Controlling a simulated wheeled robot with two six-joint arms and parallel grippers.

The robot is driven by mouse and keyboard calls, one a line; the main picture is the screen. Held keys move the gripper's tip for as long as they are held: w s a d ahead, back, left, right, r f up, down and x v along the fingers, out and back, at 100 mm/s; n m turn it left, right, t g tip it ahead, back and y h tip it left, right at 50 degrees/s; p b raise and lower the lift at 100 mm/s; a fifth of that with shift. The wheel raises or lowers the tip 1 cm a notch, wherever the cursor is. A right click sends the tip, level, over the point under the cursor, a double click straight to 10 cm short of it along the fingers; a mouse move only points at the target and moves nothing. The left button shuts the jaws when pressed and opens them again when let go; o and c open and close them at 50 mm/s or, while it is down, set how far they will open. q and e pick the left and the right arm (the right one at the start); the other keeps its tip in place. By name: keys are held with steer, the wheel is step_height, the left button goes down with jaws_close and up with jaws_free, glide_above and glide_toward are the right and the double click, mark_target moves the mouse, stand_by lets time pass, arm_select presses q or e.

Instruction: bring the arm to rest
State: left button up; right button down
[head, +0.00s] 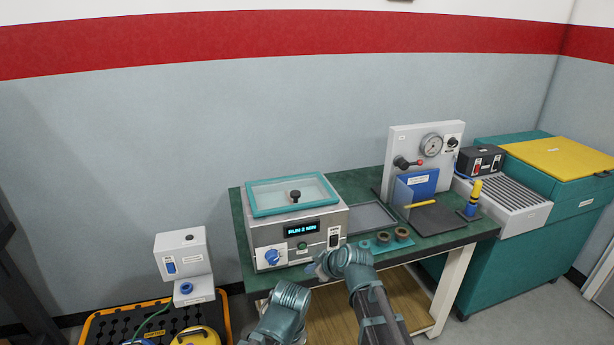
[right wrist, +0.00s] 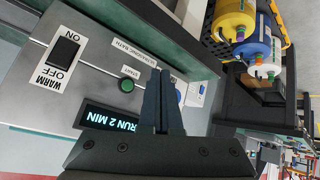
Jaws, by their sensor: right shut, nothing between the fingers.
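My right arm reaches in from the bottom of the head view. Its gripper (head: 316,268) is in front of the lower right of the ultrasonic bath's front panel. In the right wrist view the two fingers (right wrist: 159,85) are together with nothing between them. The bath (head: 262,236) is a grey box with a teal-rimmed clear lid. Its display (right wrist: 112,126) reads RUN 2 MIN. The green START button (right wrist: 126,86) is just beside the fingers in that view; I cannot tell whether they touch the panel. My left gripper does not show.
The bath stands on a green-topped bench (head: 447,241). Right of it are a grey tray (head: 372,216), a teal holder with brown rings (head: 381,244) and a gauge stand (head: 408,142). A teal cabinet (head: 508,257) is at right. A black-and-orange cart (head: 100,327) stands at lower left.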

steer(key=s+d+f+m+g+h+p, duration=0.1)
steer(key=s+d+m+g+h+p, duration=0.1)
steer(key=s, duration=1)
steer(key=s+d+f+m+g+h+p, duration=0.1)
steer(key=s+d+m+g+h+p, duration=0.1)
steer(key=s, duration=1)
steer(key=d+m+g+h, duration=0.1)
steer(key=m+g+h, duration=0.1)
steer(key=m+g, duration=0.1)
steer(key=shift+d+g+h, duration=0.25)
steer(key=shift+g+h, duration=0.05)
steer(key=shift+h, duration=0.1)
